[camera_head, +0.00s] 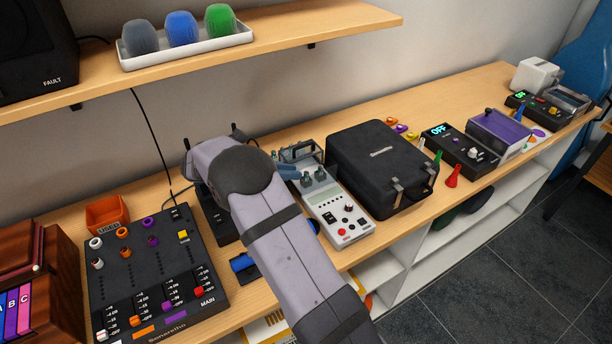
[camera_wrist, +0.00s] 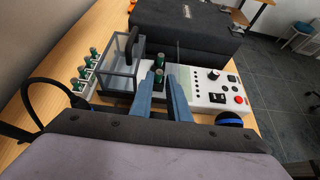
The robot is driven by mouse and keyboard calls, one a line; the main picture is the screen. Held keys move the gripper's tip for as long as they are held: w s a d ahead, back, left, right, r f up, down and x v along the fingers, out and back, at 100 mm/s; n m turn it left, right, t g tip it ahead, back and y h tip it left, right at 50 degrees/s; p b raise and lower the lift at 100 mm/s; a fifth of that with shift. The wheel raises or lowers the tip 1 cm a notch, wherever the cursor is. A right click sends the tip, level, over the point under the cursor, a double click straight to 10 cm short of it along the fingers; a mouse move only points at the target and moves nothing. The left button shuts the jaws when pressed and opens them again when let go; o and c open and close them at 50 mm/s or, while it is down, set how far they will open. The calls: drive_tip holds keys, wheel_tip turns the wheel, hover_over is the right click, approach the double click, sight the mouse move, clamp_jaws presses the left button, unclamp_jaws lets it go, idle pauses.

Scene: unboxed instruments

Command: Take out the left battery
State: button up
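The white tester (camera_head: 338,208) stands left of the black case, and two dark green batteries stand upright at its far end. The left battery (camera_head: 306,179) is beside the right battery (camera_head: 320,174). In the wrist view, the nearer battery (camera_wrist: 158,80) shows in the gap between my blue fingertips, and the other (camera_wrist: 160,62) is just beyond. My gripper (camera_head: 291,172) is open at the battery end; in the wrist view its two fingers (camera_wrist: 163,82) are apart, with no visible contact on a battery. My arm hides part of the tester's left side.
A clear cover with a dark handle (camera_wrist: 121,55) stands beside the batteries, with a rack of several green batteries (camera_wrist: 85,72) beyond. The black case (camera_head: 375,165) is close on the right. A black mixer panel (camera_head: 150,275) lies left. A shelf (camera_head: 290,35) overhangs behind.

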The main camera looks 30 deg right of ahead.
sight(305, 172)
drive_tip(key=shift+p+x, duration=0.6)
drive_tip(key=shift+x, duration=1.25)
drive_tip(key=shift+r, duration=0.1)
clamp_jaws()
wheel_tip(305, 172, up, 10)
drive_tip(key=b, duration=0.2)
drive_tip(key=shift+b, duration=0.35)
